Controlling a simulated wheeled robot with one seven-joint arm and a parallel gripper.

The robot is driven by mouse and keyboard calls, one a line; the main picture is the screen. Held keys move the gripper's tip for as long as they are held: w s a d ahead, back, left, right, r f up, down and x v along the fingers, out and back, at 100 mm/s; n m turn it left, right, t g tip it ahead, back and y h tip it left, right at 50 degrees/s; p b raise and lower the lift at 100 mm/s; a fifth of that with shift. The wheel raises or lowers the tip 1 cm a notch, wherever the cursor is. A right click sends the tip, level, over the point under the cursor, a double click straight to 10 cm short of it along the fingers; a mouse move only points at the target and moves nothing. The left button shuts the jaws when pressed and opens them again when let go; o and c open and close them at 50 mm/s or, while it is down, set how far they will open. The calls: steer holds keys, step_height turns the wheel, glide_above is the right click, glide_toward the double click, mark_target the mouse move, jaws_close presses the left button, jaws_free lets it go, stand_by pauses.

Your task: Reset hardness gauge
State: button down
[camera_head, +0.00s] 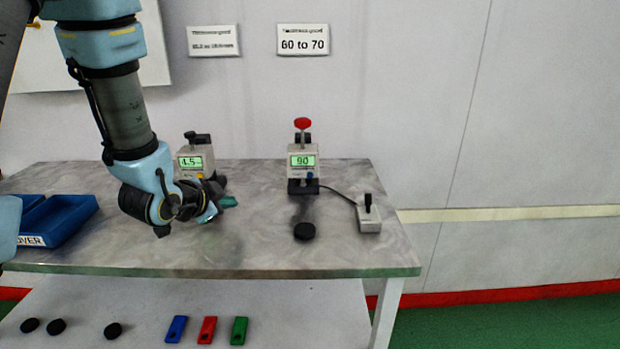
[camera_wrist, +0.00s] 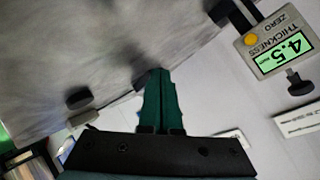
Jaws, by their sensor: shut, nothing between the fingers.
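The hardness gauge (camera_head: 303,171) stands upright near the back of the table, with a red knob on top and a green display reading 90. A small blue spot shows low on its front. A black disc (camera_head: 304,231) lies on the table in front of it. My gripper (camera_head: 230,201) is shut and empty, its teal fingers over the table left of the hardness gauge and in front of the thickness gauge (camera_head: 196,162). In the wrist view the shut fingertips (camera_wrist: 160,75) point across the tabletop. I cannot make out the hardness gauge for certain there.
The thickness gauge also shows in the wrist view (camera_wrist: 275,50), reading 4.5, with a yellow button marked ZERO. A lever box (camera_head: 369,219) is cabled to the hardness gauge. A blue tray (camera_head: 62,225) is at left. Black discs and coloured tags (camera_head: 207,330) lie on the lower shelf.

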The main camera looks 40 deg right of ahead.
mark_target(310, 175)
steer(key=s+d+m+g+h, duration=0.1)
steer(key=s+d+m, duration=0.1)
steer(key=s+d, duration=0.1)
steer(key=s+d+m+g+h, duration=0.1)
steer(key=s+d+m+h, duration=0.1)
steer(key=s+d, duration=0.2)
steer(key=shift+d+r+m, duration=0.1)
steer(key=shift+d+m, duration=0.2)
steer(key=shift+m, duration=0.1)
steer(key=s+d+m+g+h, duration=0.1)
steer(key=s, duration=0.1)
steer(key=s+d+m+g+h, duration=0.1)
steer(key=s, duration=0.1)
steer(key=s+d+r+m, duration=0.1)
steer(key=s+d, duration=0.1)
steer(key=shift+s+g+h, duration=0.15)
steer(key=shift+g+h, duration=0.25)
steer(key=shift+w+d+r, duration=0.1)
steer(key=shift+w+d, duration=0.15)
steer(key=shift+w, duration=0.2)
steer(key=w+d+p, duration=0.1)
steer(key=w+d, duration=0.3)
steer(key=w, duration=0.1)
steer(key=shift+p, duration=0.4)
steer(key=shift+w+d, duration=0.45)
steer(key=shift+w, duration=0.05)
steer(key=shift+w, duration=0.1)
steer(key=shift+w+d+b, duration=0.25)
steer(key=shift+d+b, duration=0.05)
